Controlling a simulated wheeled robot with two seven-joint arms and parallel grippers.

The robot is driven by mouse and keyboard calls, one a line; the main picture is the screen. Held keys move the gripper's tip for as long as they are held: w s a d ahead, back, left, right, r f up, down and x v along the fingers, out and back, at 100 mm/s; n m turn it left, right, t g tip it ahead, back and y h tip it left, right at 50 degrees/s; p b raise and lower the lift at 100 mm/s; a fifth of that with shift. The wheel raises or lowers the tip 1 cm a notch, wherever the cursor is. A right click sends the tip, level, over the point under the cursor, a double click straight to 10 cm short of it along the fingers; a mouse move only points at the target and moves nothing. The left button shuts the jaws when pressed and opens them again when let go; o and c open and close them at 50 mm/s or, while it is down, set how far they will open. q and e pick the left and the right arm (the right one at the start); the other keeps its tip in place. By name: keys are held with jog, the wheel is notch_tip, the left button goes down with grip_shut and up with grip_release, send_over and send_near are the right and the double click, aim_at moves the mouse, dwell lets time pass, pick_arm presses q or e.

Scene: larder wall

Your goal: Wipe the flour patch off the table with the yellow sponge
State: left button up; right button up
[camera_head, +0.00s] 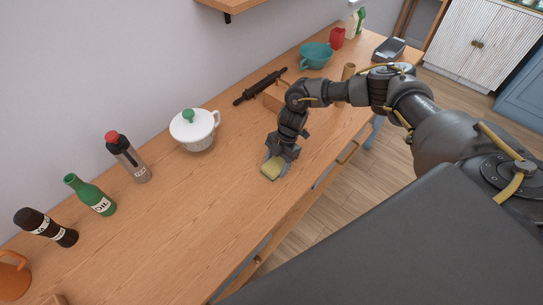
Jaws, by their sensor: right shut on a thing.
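The yellow sponge (270,171) is low at the table surface, near the front edge of the wooden table (205,220). My right gripper (276,160) points down and is shut on the sponge. The sponge seems to touch the table top, but a small gap cannot be ruled out. A pale greyish area shows close around the sponge and fingertips; I cannot tell whether it is flour or part of the gripper. No other flour patch is clear, and my arm hides some of the table behind it. My left gripper is not in view.
A white lidded pot (194,132), a grey red-capped bottle (130,160), a green bottle (92,197) and a dark bottle (48,229) stand toward the wall. A rolling pin (260,87), a wooden box (275,97) and a teal bowl (316,55) are farther back. The table left of the sponge is clear.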

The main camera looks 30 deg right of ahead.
aim_at(269, 170)
jog(key=shift+s+a+r, duration=0.15)
jog(key=shift+s+a, duration=0.05)
jog(key=shift+a, duration=0.6)
jog(key=shift+s+a+p, duration=0.25)
jog(key=shift+a+p, duration=0.2)
jog(key=shift+a, duration=0.25)
jog(key=shift+s+a+r+p, duration=0.1)
jog(key=shift+r+p, duration=0.15)
jog(key=shift+p, duration=0.1)
jog(key=shift+r+p, duration=0.35)
jog(key=shift+r, duration=0.45)
jog(key=shift+r+p, duration=0.45)
jog(key=shift+r, duration=0.1)
notch_tip(269, 170, up, 2)
jog(key=shift+r, duration=1.2)
